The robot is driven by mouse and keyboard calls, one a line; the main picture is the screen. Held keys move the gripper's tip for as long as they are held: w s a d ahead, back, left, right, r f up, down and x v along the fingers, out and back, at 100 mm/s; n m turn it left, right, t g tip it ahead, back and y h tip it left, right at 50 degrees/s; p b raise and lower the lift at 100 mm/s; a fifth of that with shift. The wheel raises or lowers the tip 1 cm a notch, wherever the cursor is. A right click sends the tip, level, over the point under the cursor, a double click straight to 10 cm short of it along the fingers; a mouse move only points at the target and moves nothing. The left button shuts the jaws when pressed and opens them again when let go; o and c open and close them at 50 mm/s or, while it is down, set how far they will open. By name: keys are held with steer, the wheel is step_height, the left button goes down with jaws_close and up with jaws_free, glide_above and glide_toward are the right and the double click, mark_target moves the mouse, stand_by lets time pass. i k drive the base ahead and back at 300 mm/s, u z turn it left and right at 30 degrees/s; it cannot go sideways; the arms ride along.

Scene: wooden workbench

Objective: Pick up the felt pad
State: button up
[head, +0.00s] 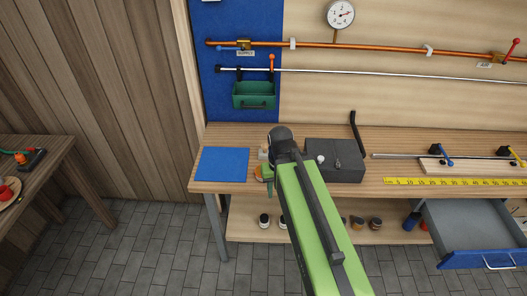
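A flat blue square (223,164) lies on the left end of the wooden workbench (400,140). It may be the felt pad or a mat; I cannot tell which. My arm reaches over the bench front, and my gripper (267,184) points down just right of the blue square, apart from it. The arm hides most of the gripper, so its fingers cannot be made out. A small beige item (263,153) and an orange-tan item (264,171) show beside the gripper, partly hidden; I cannot tell what they are.
A dark grey box (335,160) stands right of my arm. A yellow ruler (460,183) and clamps lie farther right. A blue drawer (480,258) sticks out below. A green bin (253,96) hangs on the blue panel. Jars stand on the lower shelf (240,228).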

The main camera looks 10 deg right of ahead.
mark_target(262, 153)
steer(key=z, duration=0.25)
steer(key=k, duration=0.15)
steer(key=u, duration=2.9)
steer(key=k, duration=0.1)
steer(key=u, duration=1.75)
steer(key=k, duration=1.15)
steer(key=z, duration=1)
steer(key=i, duration=0.6)
